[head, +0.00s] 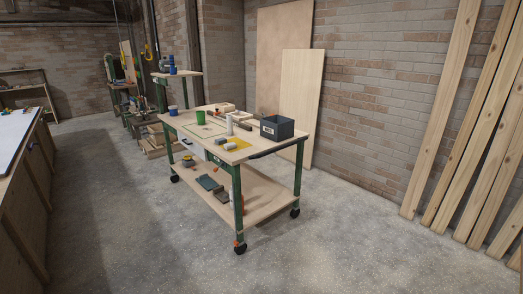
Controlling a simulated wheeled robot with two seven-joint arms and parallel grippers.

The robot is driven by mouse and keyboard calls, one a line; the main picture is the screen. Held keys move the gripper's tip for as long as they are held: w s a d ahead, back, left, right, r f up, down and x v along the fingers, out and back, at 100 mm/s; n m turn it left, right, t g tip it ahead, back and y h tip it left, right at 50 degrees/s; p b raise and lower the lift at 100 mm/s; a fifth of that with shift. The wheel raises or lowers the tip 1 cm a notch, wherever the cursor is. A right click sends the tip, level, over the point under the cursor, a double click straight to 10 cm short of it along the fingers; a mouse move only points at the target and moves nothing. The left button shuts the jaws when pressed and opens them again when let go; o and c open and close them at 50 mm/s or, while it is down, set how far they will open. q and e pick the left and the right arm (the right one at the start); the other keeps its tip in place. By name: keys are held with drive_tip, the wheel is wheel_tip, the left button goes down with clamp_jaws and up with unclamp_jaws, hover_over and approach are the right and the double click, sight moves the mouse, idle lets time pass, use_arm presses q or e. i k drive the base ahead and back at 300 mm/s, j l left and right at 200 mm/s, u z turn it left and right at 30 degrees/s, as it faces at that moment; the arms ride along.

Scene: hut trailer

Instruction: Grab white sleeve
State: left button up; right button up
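A white upright cylinder (229,125), which looks like the white sleeve, stands on the wooden top of a wheeled workbench (266,146) in the middle of the view. A smaller whitish piece (230,146) lies near the bench's front edge, by a yellow patch (241,143). The objects are small at this distance, so their exact shapes are unclear. Neither of my grippers is in view.
A dark bin (277,128) stands right of the white cylinder. A green cup (200,117) and a blue cup (173,110) are to its left. Planks (447,110) lean on the right wall. Another bench (18,130) is at left. The concrete floor in front is clear.

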sight(230, 118)
drive_tip(key=i+u, duration=0.15)
drive_tip(key=i, duration=0.3)
drive_tip(key=i+l+u, duration=0.15)
drive_tip(key=i, duration=0.35)
drive_tip(key=i+l+u, duration=0.15)
drive_tip(key=i, duration=0.3)
drive_tip(key=i+j+z, duration=0.45)
drive_tip(key=j, duration=0.2)
drive_tip(key=i+j+z, duration=0.1)
drive_tip(key=j+z, duration=0.15)
drive_tip(key=i+j+z, duration=0.1)
drive_tip(key=j+z, duration=0.15)
drive_tip(key=j, duration=0.2)
